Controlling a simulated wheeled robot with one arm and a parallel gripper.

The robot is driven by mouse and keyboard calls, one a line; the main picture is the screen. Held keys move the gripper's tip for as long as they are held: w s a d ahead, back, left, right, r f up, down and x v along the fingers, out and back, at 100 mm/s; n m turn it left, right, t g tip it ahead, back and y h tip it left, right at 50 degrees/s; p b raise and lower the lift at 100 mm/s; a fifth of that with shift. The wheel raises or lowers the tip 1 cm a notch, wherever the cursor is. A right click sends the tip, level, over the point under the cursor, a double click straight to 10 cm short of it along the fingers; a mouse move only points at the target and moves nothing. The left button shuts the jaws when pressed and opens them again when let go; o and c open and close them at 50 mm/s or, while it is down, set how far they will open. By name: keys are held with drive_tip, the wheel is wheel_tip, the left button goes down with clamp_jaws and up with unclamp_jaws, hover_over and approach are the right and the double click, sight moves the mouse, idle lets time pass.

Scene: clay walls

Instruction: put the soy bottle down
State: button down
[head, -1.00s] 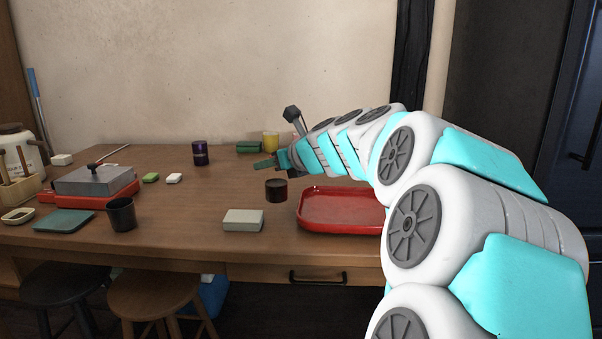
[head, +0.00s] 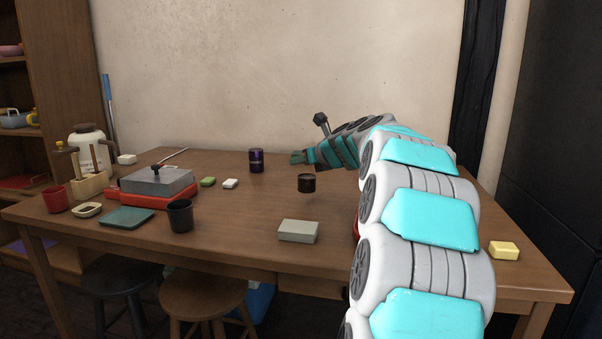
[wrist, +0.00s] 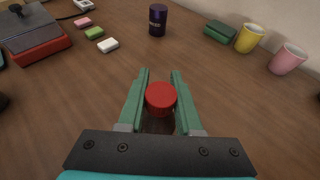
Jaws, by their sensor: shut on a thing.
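The soy bottle shows in the wrist view as a round red cap (wrist: 161,97) between the two green fingers, with a dark body under it. My gripper (wrist: 160,75) is shut on it. In the head view my gripper (head: 298,158) is over the back part of the table. The dark lower part of the soy bottle (head: 307,184) shows just below the fingers. I cannot tell whether its base touches the table.
On the wooden table (head: 235,235) are a purple can (head: 256,160), a grey box (head: 298,231), a black cup (head: 180,215) and a red-based cooker (head: 156,186). Yellow (wrist: 250,38) and pink (wrist: 287,59) cups stand right of my gripper. The wood around the bottle is clear.

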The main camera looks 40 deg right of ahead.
drive_tip(key=f, duration=0.1)
drive_tip(key=w+f+b, duration=0.1)
drive_tip(key=f, duration=0.1)
drive_tip(key=shift+d+f, duration=0.15)
drive_tip(key=shift+f, duration=0.15)
drive_tip(key=c, duration=0.6)
unclamp_jaws()
